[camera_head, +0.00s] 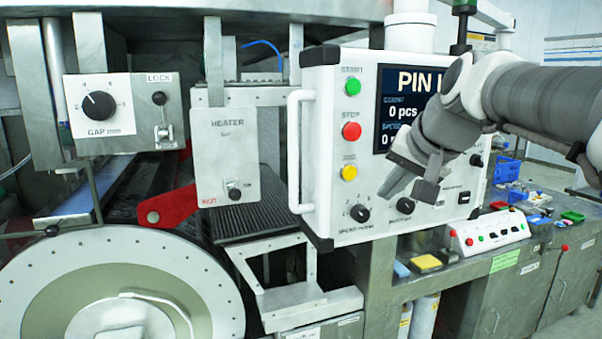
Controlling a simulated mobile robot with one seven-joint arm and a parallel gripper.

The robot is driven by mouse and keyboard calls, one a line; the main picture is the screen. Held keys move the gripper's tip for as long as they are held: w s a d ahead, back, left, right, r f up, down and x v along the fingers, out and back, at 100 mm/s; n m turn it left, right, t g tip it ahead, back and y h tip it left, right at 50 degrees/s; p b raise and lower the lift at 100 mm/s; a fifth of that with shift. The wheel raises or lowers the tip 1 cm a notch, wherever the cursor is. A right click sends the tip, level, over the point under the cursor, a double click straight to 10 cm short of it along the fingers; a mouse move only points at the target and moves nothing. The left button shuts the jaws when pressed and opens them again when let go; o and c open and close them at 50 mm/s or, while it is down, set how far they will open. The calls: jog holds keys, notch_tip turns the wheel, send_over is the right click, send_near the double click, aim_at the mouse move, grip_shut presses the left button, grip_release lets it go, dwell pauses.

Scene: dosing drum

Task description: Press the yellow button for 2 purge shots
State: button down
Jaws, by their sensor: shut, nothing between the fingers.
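The yellow button (349,173) sits on the white control panel (345,215), lowest in a column under a green button (352,87) and a red button (351,131). Its small label cannot be read clearly. My gripper (402,197) is shut and empty, in front of the panel's lower right part, to the right of and a little below the yellow button. It appears apart from the button. My arm hides part of the display (400,108), which shows "PIN" and "0 pcs".
Knobs (360,213) sit below the yellow button. A white handle (295,150) stands along the panel's left edge. A heater box (228,155) and a large drum wheel (120,285) are at left. A bench with a small button box (489,232) is at right.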

jog(key=p, duration=0.4)
send_near(352, 179)
jog(key=shift+s+f+x, duration=0.15)
jog(key=shift+x, duration=0.75)
jog(key=shift+s+f+x, duration=0.15)
jog(key=shift+x, duration=0.7)
jog(key=shift+s+f+x, duration=0.15)
jog(key=shift+x, duration=0.75)
jog(key=shift+d, duration=0.15)
jog(key=shift+w, duration=0.45)
jog(key=shift+w+a, duration=0.25)
jog(key=shift+w, duration=0.1)
dwell(0.6)
jog(key=shift+s+d, duration=0.3)
jog(key=shift+s, duration=0.45)
jog(key=shift+s+b, duration=0.1)
jog(key=shift+b, duration=0.25)
